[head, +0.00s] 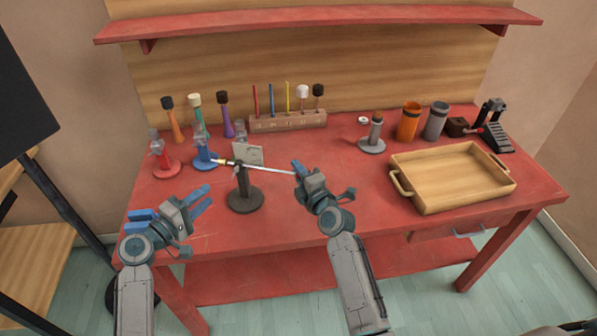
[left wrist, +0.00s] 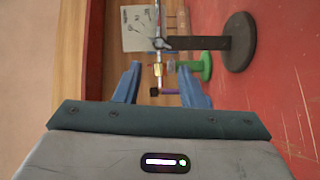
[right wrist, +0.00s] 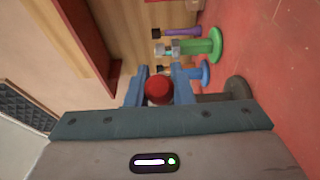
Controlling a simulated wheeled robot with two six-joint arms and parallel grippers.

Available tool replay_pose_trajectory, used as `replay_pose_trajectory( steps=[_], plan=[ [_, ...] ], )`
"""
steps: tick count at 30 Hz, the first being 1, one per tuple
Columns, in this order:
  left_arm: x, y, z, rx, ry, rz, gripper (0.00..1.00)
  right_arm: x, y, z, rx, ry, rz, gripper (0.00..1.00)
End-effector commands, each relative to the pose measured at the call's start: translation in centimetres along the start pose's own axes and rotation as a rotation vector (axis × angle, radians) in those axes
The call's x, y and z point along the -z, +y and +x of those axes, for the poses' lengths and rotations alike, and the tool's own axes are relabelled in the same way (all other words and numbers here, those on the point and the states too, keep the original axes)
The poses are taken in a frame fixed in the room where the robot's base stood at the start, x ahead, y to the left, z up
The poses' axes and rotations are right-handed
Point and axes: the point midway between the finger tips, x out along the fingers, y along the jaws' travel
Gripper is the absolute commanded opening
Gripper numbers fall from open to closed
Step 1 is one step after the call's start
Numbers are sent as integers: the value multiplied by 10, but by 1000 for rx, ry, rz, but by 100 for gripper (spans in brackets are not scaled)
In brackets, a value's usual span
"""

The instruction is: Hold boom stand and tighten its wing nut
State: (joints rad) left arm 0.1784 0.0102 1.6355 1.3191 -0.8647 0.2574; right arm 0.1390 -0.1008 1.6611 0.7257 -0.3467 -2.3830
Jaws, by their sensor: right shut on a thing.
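The dark boom stand (head: 244,184) stands upright on its round base on the red table, with a thin boom rod (head: 275,171) across its top and a small card behind it. My right gripper (head: 300,170) is shut at the rod's right end; the right wrist view shows a red ball (right wrist: 158,88) between its fingers. My left gripper (head: 206,197) is open and empty, left of the stand and apart from it. The left wrist view shows the dark post (left wrist: 200,43) and a small metal wing nut (left wrist: 159,43) by the rod, beyond the fingertips.
Small red (head: 166,167) and blue (head: 205,158) stands are left of the boom stand. Shakers and a wooden rack (head: 288,122) are behind. A wooden tray (head: 470,199), orange cup (head: 408,122) and pedal (head: 494,128) are at right. The front table area is clear.

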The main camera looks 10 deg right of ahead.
Motion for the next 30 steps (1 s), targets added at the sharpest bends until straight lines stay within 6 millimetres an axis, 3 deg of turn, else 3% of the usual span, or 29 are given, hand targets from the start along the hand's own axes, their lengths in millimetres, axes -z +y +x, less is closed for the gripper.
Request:
replay_pose_trajectory(
  steps=[7, 21, 30],
  plan=[
    [-6, -4, 2, -39, -9, -100, 28, 0, 0, 0, 1, 0, 0, 0],
    [-27, -39, 0, -371, -39, -964, 28, 0, 0, 0, 1, 0, 0, 0],
    [-25, -47, 3, -452, -38, -1155, 28, 0, 0, 0, 1, 0, 0, 0]
  ],
)
